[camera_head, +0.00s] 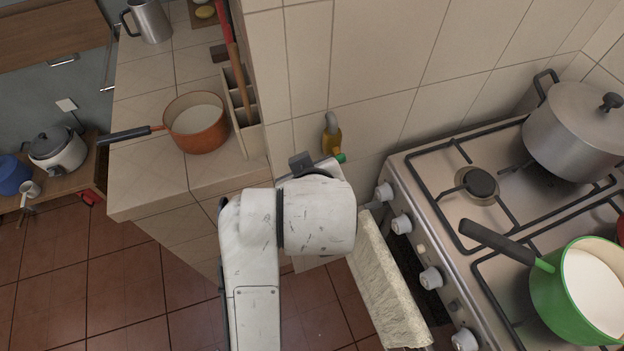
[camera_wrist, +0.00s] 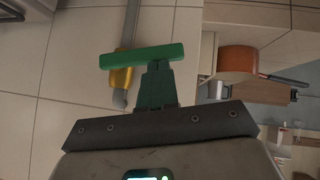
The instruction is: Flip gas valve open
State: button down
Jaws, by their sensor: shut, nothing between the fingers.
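The gas valve has a yellow body (camera_head: 332,140) on the tiled wall, left of the stove, with a grey pipe end above it. A small green part shows just below it, beside my wrist. In the wrist view the yellow body (camera_wrist: 120,78) lies just beyond a green bar, partly covered by it. My gripper (camera_wrist: 155,67) is shut and empty, its dark green fingers close to the valve. I cannot tell whether they touch it, or whether the green bar belongs to the fingers or the valve. In the head view my arm hides most of the gripper.
The stove (camera_head: 440,190) stands right, with a grey pot (camera_head: 575,125) and a green pan (camera_head: 550,300). A cloth (camera_head: 385,285) hangs at its front, close to my arm. An orange pan (camera_head: 196,135) and a utensil holder (camera_head: 243,125) are on the left counter.

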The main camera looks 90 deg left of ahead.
jog(key=w+a+f+n+t+y+b, duration=0.1)
jog(key=w+f+n+t+y+b, duration=0.2)
jog(key=b, duration=1.6)
notch_tip(320, 180, down, 6)
jog(key=n+t+y, duration=0.3)
jog(key=n+t, duration=0.2)
jog(key=t, duration=0.1)
jog(key=shift+w+y, duration=0.15)
jog(key=shift+y, duration=0.15)
